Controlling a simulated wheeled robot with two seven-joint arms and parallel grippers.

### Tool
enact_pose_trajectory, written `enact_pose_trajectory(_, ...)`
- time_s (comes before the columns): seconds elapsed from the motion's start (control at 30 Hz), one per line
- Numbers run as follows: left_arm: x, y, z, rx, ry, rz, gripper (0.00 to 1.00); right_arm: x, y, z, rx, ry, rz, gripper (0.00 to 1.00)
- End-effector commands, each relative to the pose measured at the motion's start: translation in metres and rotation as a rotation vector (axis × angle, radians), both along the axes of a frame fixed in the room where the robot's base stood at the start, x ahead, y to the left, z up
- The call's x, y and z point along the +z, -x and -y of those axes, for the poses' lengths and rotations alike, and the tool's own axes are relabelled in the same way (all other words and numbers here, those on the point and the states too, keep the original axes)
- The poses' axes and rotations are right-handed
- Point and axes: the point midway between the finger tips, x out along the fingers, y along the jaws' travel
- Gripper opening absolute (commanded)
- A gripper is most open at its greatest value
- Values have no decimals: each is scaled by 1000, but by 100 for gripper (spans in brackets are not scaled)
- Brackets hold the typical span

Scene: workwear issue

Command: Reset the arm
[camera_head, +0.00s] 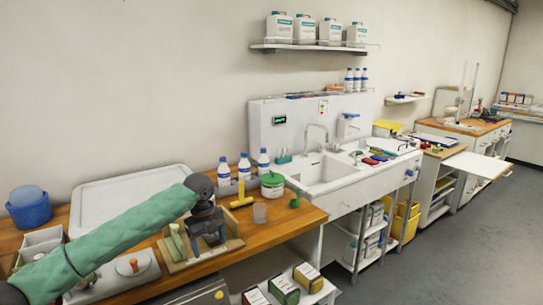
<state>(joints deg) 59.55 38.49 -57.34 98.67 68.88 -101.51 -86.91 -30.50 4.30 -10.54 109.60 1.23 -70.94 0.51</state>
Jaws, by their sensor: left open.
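My left arm, in a green sleeve, reaches in from the lower left over the wooden counter. My left gripper (212,232) is dark, points down and is open. It hangs in front of or over a small wooden holder (178,266) on the counter; I cannot tell whether they touch. I see nothing held between its fingers, though that spot is small and dark. My right arm and right gripper are not in view.
The wooden counter (295,222) carries a white tray (120,195), a blue tub (29,208), several bottles (244,167) and a green-lidded tub (272,186). A sink (322,170) stands to the right. Grey floor (440,245) is free at the right.

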Motion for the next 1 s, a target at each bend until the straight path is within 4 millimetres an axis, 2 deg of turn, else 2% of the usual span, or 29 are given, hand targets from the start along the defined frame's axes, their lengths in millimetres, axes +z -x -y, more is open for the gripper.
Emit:
enact_pose_trajectory(0.03,-16,4,7,20,10,-4,74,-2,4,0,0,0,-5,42)
enact_pose_trajectory(0.23,-73,20,37,149,66,0,74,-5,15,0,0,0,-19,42)
enact_pose_trajectory(0.5,-148,49,73,358,148,-6,74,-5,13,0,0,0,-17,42)
enact_pose_trajectory(0.73,-207,81,96,556,216,-24,74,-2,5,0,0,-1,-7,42)
enact_pose_trajectory(1.0,-274,125,112,811,280,-58,74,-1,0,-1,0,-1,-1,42)
